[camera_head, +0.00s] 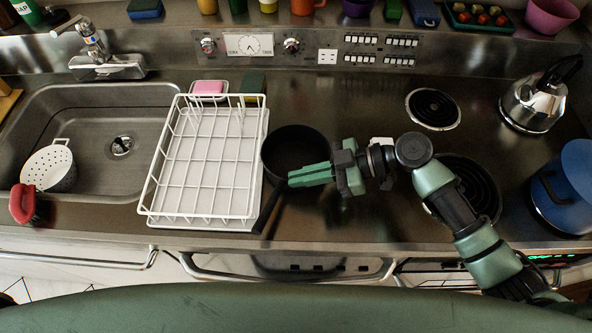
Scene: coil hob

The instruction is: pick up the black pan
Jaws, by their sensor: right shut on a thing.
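The black pan (292,147) is on the metal counter, between the white dish rack and the coil hob; I cannot tell whether its base is raised. Its dark handle (268,212) points toward the counter's front edge, beside the rack. My right gripper (291,178) reaches in from the right, with its green fingers shut on the pan at the near side, where the handle meets the rim. The fingers hide part of that rim. My left gripper is not in view.
The white dish rack (160,190) stands close to the pan's left. The sink (60,100) is at far left. Two coil burners, a kettle (537,100) and a blue pot (565,190) are on the right. Counter behind the pan is clear.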

